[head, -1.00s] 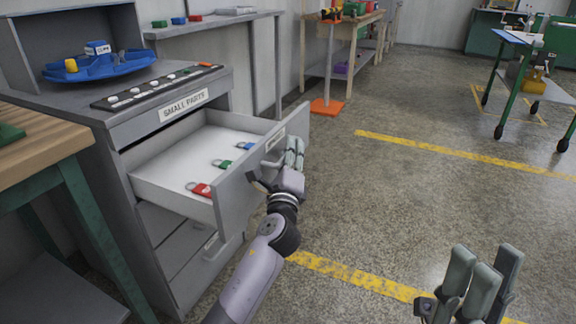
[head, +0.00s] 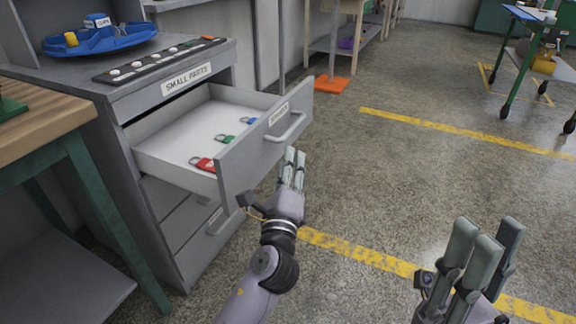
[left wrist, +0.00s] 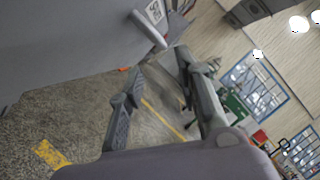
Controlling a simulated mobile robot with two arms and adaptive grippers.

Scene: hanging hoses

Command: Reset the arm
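My left gripper (head: 291,170) is in front of the open drawer (head: 245,160), a little below its handle (head: 287,127) and apart from it in the head view. In the left wrist view its fingers (left wrist: 155,95) are spread with nothing between them, and the drawer handle (left wrist: 148,28) shows beyond them. My right gripper (head: 480,262) is at the bottom right of the head view. Its fingers point up, and I cannot tell its opening. Red (head: 204,164), green (head: 225,139) and blue (head: 249,121) padlocks lie in the drawer.
The grey cabinet (head: 160,125) carries a blue tray (head: 100,40) on top. A wooden-topped bench (head: 50,125) stands at the left. An orange stand base (head: 332,84) is on the floor behind the drawer. The floor to the right has free room.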

